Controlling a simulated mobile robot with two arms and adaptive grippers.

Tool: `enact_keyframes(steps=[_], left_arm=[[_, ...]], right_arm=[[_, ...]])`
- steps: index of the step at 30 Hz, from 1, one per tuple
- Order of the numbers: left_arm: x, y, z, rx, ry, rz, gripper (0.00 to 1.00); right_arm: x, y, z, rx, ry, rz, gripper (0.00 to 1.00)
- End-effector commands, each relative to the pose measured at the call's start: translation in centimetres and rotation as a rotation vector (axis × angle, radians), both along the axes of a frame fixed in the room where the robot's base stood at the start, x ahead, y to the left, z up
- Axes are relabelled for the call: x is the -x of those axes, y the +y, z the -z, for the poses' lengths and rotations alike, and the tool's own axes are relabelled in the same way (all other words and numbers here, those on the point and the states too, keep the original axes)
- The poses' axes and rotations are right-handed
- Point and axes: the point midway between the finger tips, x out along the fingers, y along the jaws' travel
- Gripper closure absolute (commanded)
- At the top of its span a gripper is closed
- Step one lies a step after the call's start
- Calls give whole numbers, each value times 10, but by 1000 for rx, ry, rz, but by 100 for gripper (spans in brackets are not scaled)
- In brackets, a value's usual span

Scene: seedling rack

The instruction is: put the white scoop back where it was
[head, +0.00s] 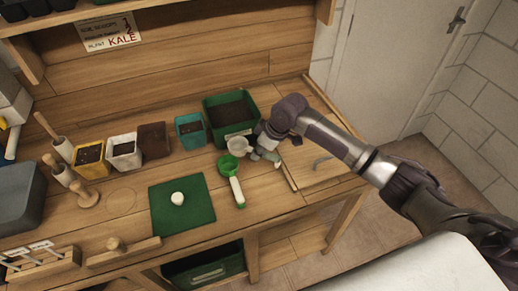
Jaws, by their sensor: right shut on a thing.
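The white scoop (238,146) shows its round bowl at the right part of the wooden bench, just in front of the green soil tray. My right gripper (259,153) is shut on it from the right; its handle is mostly hidden by the gripper. I cannot tell whether the scoop touches the bench or is held a little above it. A green scoop (226,166) with a white and green handle lies just in front of it. My left gripper is not in view.
The green soil tray (254,119) stands behind. Teal (191,138), brown (154,140), white (124,158) and yellow (91,166) pots stand to the left. A green mat (182,222) bears a white lump (178,198). A wooden board (322,158) lies at right.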

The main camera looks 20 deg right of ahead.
Motion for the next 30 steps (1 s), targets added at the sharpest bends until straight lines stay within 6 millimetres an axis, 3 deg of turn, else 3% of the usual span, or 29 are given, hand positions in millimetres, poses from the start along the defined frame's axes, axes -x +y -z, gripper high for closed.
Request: enact_keyframes(steps=[16,17,21,30], left_arm=[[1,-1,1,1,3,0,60],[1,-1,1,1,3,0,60],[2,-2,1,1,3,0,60],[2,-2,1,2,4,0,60]], right_arm=[[0,0,10,0,0,0,100],[0,0,10,1,-1,0,77],[0,0,10,1,-1,0,54],[0,0,8,1,-1,0,54]])
